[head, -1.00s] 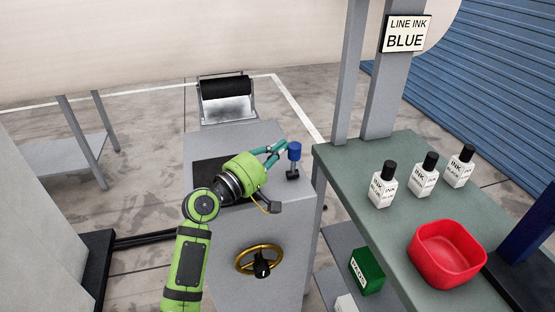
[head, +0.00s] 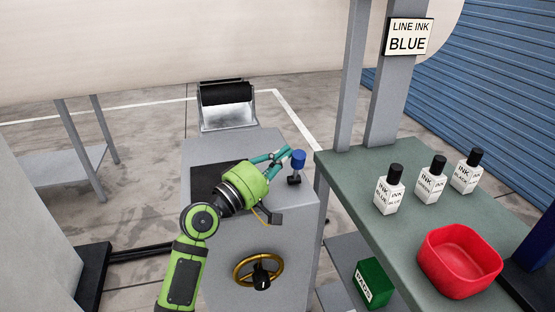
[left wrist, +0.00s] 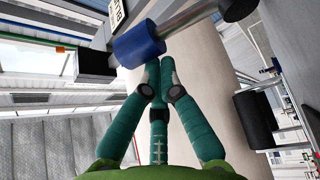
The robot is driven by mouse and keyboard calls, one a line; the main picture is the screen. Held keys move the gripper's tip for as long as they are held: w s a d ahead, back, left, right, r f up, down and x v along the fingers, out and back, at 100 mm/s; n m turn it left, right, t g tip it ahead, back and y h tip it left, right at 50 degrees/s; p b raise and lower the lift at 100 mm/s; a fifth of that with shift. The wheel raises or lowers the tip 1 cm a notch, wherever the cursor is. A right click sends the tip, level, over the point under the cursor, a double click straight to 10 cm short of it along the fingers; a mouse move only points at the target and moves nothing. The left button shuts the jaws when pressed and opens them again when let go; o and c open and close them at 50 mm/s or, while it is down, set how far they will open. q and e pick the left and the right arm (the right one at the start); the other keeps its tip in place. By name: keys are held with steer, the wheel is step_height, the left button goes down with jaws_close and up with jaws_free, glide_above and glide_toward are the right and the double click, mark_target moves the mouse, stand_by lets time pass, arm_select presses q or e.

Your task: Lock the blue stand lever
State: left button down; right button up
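The blue stand lever shows as a short blue knob (head: 298,159) over a black base, at the right edge of the grey stand's top (head: 262,141). In the left wrist view the blue grip (left wrist: 139,44) sits just beyond the fingertips, beside a metal bar. My left gripper (head: 286,152) is green with teal fingers. It is at the knob's left, its tips drawn together with nothing seen between them. Whether the tips touch the knob I cannot tell. The tips also show in the left wrist view (left wrist: 160,66). My right gripper is not in view.
A yellow handwheel (head: 258,270) is on the stand's front, and a black roller (head: 226,93) is behind it. The green-topped table (head: 345,178) to the right holds several ink bottles (head: 431,180) and a red bowl (head: 460,262). A green box (head: 373,284) is below.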

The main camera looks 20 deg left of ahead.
arm_select(q)
steer(key=v, duration=1.2)
